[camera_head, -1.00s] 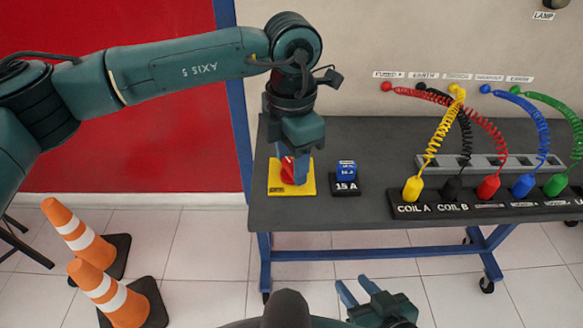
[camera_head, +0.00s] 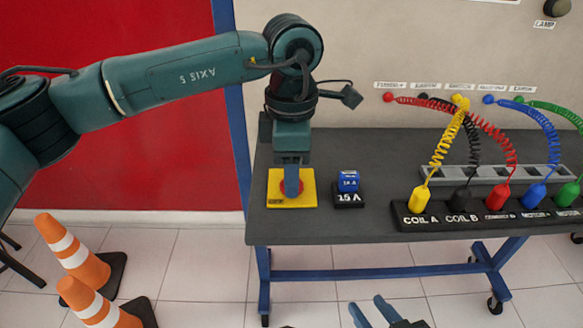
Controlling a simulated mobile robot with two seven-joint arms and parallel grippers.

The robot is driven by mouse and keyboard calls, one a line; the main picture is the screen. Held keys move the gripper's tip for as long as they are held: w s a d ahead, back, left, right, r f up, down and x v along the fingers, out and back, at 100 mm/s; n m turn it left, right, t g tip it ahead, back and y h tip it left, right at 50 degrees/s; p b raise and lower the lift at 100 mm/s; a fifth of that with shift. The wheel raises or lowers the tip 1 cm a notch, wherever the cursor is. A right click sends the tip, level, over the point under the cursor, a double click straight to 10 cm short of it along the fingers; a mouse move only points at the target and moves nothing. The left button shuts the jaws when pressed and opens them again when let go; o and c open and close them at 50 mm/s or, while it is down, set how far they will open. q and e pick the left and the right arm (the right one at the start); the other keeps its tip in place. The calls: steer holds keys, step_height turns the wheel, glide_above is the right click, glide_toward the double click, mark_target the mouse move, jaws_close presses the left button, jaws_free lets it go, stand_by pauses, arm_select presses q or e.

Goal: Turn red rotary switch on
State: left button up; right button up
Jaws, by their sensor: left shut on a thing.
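The red rotary switch (camera_head: 283,187) sits on a yellow base plate (camera_head: 306,196) at the left end of the dark table. My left gripper (camera_head: 291,184) points down from above and is shut on the switch's knob. Its blue fingers hide much of the knob, so I cannot tell the switch's exact position. My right gripper (camera_head: 373,309) is at the bottom edge, in front of the table and away from everything. Its two blue fingers are apart, with nothing between them.
A blue 15 A fuse block (camera_head: 348,182) stands just right of the yellow plate. Several coloured plugs with coiled cords, including a yellow plug (camera_head: 418,199), stand in a black strip further right. Traffic cones (camera_head: 72,252) stand on the floor at left. The table (camera_head: 310,224) is bare in front.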

arm_select(q)
steer(key=shift+r, duration=0.1)
arm_select(e)
steer(key=shift+s, duration=0.1)
arm_select(q)
steer(key=o, duration=1)
arm_select(e)
steer(key=shift+f, duration=0.1)
arm_select(q)
steer(key=shift+r, duration=0.35)
step_height(320, 180, up, 12)
steer(key=shift+r+p, duration=0.2)
steer(key=shift+p, duration=0.2)
arm_select(e)
steer(key=shift+a+f+g, duration=0.2)
steer(key=shift+g, duration=0.1)
steer(key=shift+r, duration=0.1)
